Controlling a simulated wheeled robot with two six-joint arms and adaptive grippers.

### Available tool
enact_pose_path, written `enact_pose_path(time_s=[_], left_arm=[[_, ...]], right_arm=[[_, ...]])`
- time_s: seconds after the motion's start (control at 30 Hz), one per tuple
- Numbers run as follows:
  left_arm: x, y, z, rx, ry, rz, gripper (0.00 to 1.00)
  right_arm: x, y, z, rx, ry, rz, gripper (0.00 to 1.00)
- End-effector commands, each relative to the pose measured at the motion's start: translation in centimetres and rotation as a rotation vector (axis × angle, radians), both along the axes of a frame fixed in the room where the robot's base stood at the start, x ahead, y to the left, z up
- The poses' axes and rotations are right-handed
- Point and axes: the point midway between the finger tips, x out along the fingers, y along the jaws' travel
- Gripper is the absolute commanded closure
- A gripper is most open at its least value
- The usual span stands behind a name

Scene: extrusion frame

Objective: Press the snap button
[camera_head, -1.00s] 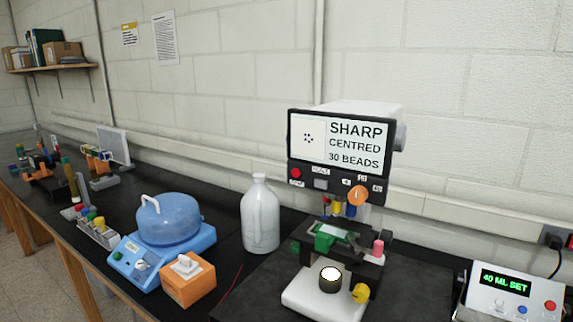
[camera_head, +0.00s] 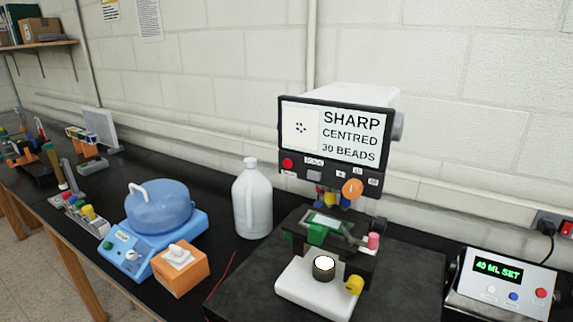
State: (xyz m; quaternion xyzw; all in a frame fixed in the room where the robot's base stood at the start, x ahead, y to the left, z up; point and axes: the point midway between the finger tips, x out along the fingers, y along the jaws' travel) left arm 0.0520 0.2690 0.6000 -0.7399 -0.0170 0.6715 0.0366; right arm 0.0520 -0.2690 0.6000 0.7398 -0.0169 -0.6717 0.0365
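A microscope with a screen (camera_head: 336,135) stands on the dark bench. Its screen reads "SHARP CENTRED 30 BEADS" beside a small picture of dark dots. The small labels there are too blurred to tell surely which one is the snap button. Below, the stage holds a slide (camera_head: 327,222) with green parts, above a lit lamp (camera_head: 324,264) on a white base. Neither of my grippers is in view.
A white jug (camera_head: 252,200) stands left of the microscope. Farther left are a blue device with a domed lid (camera_head: 158,208) and an orange tissue box (camera_head: 180,271). A control box reading "40 ML SET" (camera_head: 500,285) stands at right. Dark bench lies between it and the microscope.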

Motion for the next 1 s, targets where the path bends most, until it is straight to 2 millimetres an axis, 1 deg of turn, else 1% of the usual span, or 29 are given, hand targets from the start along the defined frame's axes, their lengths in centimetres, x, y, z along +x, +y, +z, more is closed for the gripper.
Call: enact_pose_path(time_s=[0.03,0.2,0.3,1.0], left_arm=[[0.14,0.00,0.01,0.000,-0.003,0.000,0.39],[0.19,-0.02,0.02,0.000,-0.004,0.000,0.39],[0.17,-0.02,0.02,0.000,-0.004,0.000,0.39],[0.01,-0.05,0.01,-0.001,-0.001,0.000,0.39]], right_arm=[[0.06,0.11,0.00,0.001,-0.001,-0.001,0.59],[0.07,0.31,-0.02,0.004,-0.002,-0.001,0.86],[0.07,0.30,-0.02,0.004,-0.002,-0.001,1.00],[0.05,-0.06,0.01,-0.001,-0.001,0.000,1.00]])
